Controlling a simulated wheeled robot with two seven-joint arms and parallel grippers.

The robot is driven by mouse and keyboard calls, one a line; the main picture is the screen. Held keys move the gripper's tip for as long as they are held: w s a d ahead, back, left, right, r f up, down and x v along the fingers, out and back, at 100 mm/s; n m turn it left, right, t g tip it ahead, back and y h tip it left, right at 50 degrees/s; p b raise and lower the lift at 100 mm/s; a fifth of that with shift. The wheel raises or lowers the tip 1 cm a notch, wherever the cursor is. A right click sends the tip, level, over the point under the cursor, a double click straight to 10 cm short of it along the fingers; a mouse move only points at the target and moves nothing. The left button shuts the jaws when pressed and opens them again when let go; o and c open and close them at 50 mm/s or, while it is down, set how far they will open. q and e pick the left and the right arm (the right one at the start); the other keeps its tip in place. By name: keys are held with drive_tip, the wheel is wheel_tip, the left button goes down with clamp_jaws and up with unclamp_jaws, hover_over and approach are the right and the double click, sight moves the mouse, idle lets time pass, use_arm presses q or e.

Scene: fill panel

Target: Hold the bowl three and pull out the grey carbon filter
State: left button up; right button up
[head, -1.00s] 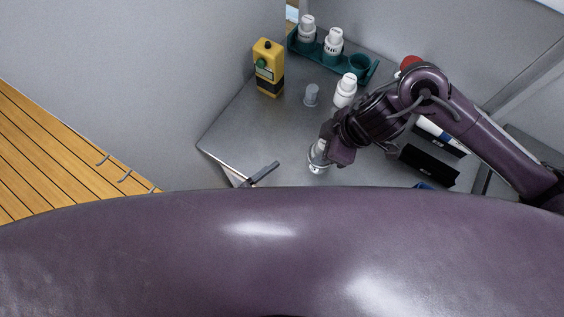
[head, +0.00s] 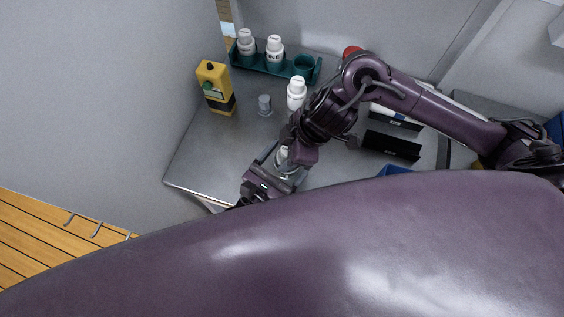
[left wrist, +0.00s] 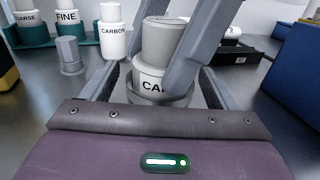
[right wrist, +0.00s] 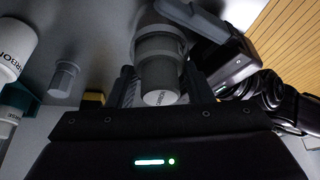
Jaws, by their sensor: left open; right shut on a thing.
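The grey carbon filter (left wrist: 165,42) is a grey cylinder with a white band partly reading "CAR" in the left wrist view. It stands upright in a grey ring that looks like the rim of bowl three (left wrist: 182,99). My right gripper (head: 289,158) comes from above and is shut on the filter, which also shows in the right wrist view (right wrist: 160,52). My left gripper (head: 268,175) is open, low beside the bowl, its fingers on either side of it. The fingers hide part of the filter and bowl; contact of the left fingers cannot be told.
A teal rack (head: 262,66) holds white cartridges at the back. A white carbon cartridge (head: 297,92), a small grey peg (head: 265,105) and a yellow device (head: 214,88) stand nearby. Black trays (head: 392,145) and a blue bin (head: 396,170) lie to the right.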

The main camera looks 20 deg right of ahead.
use_arm(q)
drive_tip(key=c, duration=1.1)
idle(0.4)
